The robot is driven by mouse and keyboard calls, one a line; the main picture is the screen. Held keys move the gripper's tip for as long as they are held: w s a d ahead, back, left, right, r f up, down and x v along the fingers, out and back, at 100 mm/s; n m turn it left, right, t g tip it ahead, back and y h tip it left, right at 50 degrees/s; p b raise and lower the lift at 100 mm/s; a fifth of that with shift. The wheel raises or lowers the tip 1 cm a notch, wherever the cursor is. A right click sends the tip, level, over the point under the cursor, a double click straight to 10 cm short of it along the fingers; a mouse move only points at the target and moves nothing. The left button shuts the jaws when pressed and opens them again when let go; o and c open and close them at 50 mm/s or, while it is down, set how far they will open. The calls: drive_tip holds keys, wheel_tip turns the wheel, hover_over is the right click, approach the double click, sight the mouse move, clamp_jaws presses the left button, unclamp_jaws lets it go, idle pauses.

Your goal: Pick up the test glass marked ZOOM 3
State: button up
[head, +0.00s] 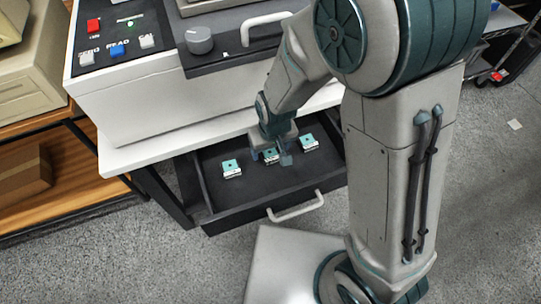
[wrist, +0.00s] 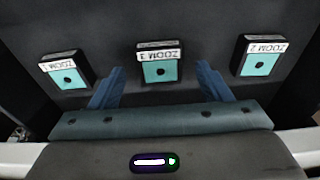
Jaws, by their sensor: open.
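The test glass marked ZOOM 3 (wrist: 159,67) is the middle one of three in the wrist view, a dark block with a teal face, a black dot and a white label that appears upside down. In the head view it sits in the open drawer, partly hidden by my gripper (head: 280,157). My gripper (wrist: 159,72) is open and empty, its blue fingers on either side of the ZOOM 3 glass in the picture, with gaps on both sides. Whether the fingertips are at its height, I cannot tell.
ZOOM 2 (wrist: 260,60) is on the right in the wrist view, another ZOOM glass (wrist: 67,72) on the left. The dark drawer (head: 225,215) has raised walls and a light handle (head: 296,207). The white machine's ledge (head: 135,157) overhangs its back.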

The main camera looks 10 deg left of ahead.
drive_tip(key=shift+f, duration=0.8)
drive_tip(key=c, duration=1.1)
drive_tip(key=shift+r, duration=0.15)
